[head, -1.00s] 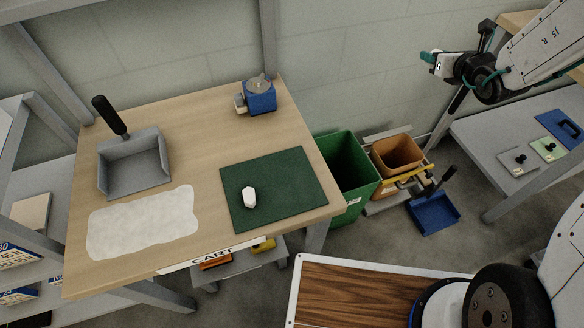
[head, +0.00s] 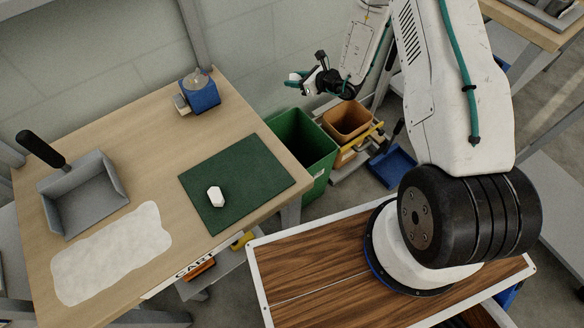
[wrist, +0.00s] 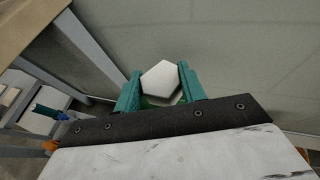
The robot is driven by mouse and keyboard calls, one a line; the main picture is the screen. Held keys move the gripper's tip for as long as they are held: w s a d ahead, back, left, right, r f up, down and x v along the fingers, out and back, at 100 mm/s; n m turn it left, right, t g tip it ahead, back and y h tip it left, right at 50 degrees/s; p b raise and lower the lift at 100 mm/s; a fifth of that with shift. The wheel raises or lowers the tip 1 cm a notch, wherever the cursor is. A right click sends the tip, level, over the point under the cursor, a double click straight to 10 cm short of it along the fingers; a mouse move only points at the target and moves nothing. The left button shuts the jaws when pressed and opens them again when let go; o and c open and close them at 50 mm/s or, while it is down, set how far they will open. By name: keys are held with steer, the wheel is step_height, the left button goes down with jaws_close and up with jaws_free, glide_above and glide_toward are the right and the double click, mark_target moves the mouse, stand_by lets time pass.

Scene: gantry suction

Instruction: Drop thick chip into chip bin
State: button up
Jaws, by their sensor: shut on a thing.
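My gripper (head: 294,82) shows in the head view above and behind the green bin. In the wrist view its teal fingers (wrist: 160,86) are shut on a pale, six-sided chip (wrist: 160,74), one finger on each side. In the head view the held piece is small and partly hidden by the fingers. A green bin (head: 318,160) stands on the floor beside the table, with an orange-brown bin (head: 349,121) to its right. I cannot read which is labelled as the chip bin. Another white piece (head: 216,196) lies on the green mat (head: 250,178).
The wooden table (head: 140,135) holds a grey dustpan (head: 85,195), a white patch (head: 110,255) and a blue device (head: 200,95). A blue dustpan (head: 392,167) lies on the floor right of the bins. A yellow-handled item (head: 363,137) lies across the orange-brown bin's front.

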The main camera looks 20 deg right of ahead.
steer(key=s+a+f+n+g+y, duration=0.1)
steer(key=s+f, duration=0.2)
steer(key=f, duration=0.9)
steer(key=s+a+f+n+g, duration=0.1)
steer(key=s+f, duration=0.3)
steer(key=f, duration=0.8)
steer(key=shift+a+f+y, duration=0.15)
steer(key=shift+f+y, duration=0.05)
steer(key=shift+y, duration=0.2)
steer(key=o, duration=1)
steer(key=shift+o, duration=0.2)
steer(key=shift+s, duration=0.15)
steer(key=v, duration=0.7)
steer(key=shift+d+r, duration=0.15)
steer(key=shift+d, duration=0.2)
steer(key=shift+s, duration=0.15)
